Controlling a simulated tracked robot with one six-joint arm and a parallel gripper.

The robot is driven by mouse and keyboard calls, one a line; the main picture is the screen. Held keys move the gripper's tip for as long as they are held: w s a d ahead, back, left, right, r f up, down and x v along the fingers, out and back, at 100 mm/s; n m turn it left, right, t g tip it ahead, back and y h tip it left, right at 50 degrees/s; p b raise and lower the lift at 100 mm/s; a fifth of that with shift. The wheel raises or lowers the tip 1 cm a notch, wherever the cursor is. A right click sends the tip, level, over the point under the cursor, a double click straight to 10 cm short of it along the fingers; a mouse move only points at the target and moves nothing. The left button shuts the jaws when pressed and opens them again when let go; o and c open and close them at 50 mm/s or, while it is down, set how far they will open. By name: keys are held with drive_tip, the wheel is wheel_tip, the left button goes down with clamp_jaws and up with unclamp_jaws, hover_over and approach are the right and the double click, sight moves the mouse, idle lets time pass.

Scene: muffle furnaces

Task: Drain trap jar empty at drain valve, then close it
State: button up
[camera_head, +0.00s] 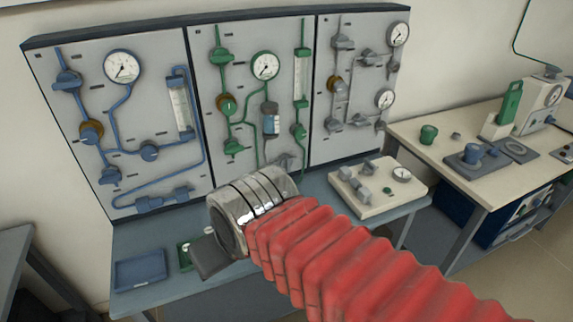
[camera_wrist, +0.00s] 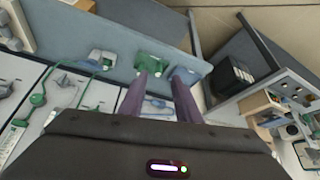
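The trap jar (camera_head: 270,120) is a small clear jar with blue liquid on the middle panel, below a round gauge. A grey fitting (camera_head: 285,162) sits under it, partly hidden by my arm; I cannot tell whether it is the drain valve or how it is set. My gripper (camera_head: 210,260) is in front of the panels, low and left of the jar, over the bench. In the wrist view my gripper (camera_wrist: 162,88) has two purple fingers apart, with no object held between them. I cannot identify the jar in the wrist view.
The left panel (camera_head: 60,105) carries blue piping and the right panel (camera_head: 325,100) grey piping. A blue tray (camera_head: 140,270) lies at the bench's left end. A pale block with fittings (camera_head: 375,205) stands at its right. A separate bench (camera_head: 455,180) holds equipment at the far right.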

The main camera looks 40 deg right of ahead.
drive_tip(key=w+d+f+m+t+h, duration=0.1)
drive_tip(key=w+d+f+t+h, duration=0.15)
drive_tip(key=w+d, duration=0.95)
drive_tip(key=w+d+f+m+t+h, duration=0.1)
drive_tip(key=w+d+f+t+h, duration=0.2)
drive_tip(key=w+d, duration=0.9)
drive_tip(key=t, duration=0.4)
approach(289, 163)
drive_tip(key=s+a+r, duration=0.2)
drive_tip(key=a+r, duration=0.1)
drive_tip(key=a, duration=0.1)
drive_tip(key=s+d+f+m+t, duration=0.1)
drive_tip(key=s+d+f+t, duration=0.1)
drive_tip(key=s+d+f, duration=0.1)
drive_tip(key=shift+s+f, duration=0.4)
drive_tip(key=shift+f, duration=0.35)
drive_tip(key=x, duration=1.4)
drive_tip(key=shift+a, duration=0.2)
